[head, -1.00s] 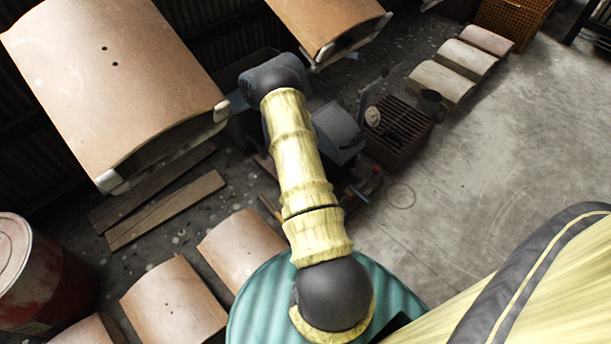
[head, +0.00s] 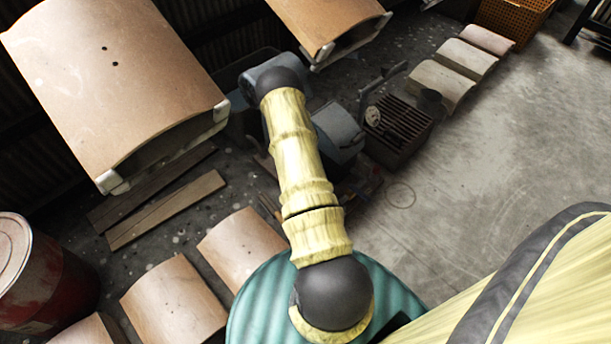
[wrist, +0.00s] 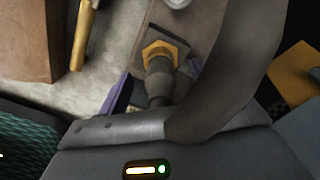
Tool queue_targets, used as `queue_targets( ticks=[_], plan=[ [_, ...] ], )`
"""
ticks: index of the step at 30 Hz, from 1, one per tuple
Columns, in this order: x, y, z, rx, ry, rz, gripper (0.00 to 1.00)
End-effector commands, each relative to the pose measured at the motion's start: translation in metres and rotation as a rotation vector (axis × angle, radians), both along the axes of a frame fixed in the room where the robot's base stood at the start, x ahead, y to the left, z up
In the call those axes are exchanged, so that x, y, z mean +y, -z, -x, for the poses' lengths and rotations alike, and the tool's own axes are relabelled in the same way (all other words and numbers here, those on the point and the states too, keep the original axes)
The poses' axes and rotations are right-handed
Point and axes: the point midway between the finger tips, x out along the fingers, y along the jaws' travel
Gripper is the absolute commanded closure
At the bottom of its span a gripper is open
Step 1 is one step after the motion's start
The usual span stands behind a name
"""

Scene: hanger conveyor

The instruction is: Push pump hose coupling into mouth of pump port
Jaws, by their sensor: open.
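In the wrist view, my gripper (wrist: 154,86) shows two purple fingers, one on each side of a dark grey coupling (wrist: 158,80). The fingers stand apart, and a gap shows on the left side of the coupling. The far end of the coupling meets an orange hex-shaped collar (wrist: 168,47) on a dark square plate, which looks like the pump port. How deep the coupling sits in the mouth cannot be told. In the head view my arm hides the gripper and the coupling.
A thick dark grey curved shape, perhaps the hose, crosses the wrist view (wrist: 235,60) close to the camera. A yellow bar (wrist: 82,35) lies left. The head view shows hanging curved panels (head: 110,80), a ribbed dark box (head: 398,130), a red drum (head: 40,275) and clear floor at right.

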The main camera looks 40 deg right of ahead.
Motion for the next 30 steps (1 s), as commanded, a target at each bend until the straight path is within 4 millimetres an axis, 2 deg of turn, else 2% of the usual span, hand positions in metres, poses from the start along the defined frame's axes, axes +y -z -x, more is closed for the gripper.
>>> queue_targets(
  ticks=[12, 15, 30],
  plan=[
    [0.000, -0.061, 0.000, -0.001, 0.000, 0.001, 0.33],
    [0.000, -0.071, 0.000, 0.000, 0.000, 0.001, 0.33],
    [0.000, -0.073, 0.000, 0.000, 0.000, 0.000, 0.33]
  ],
)
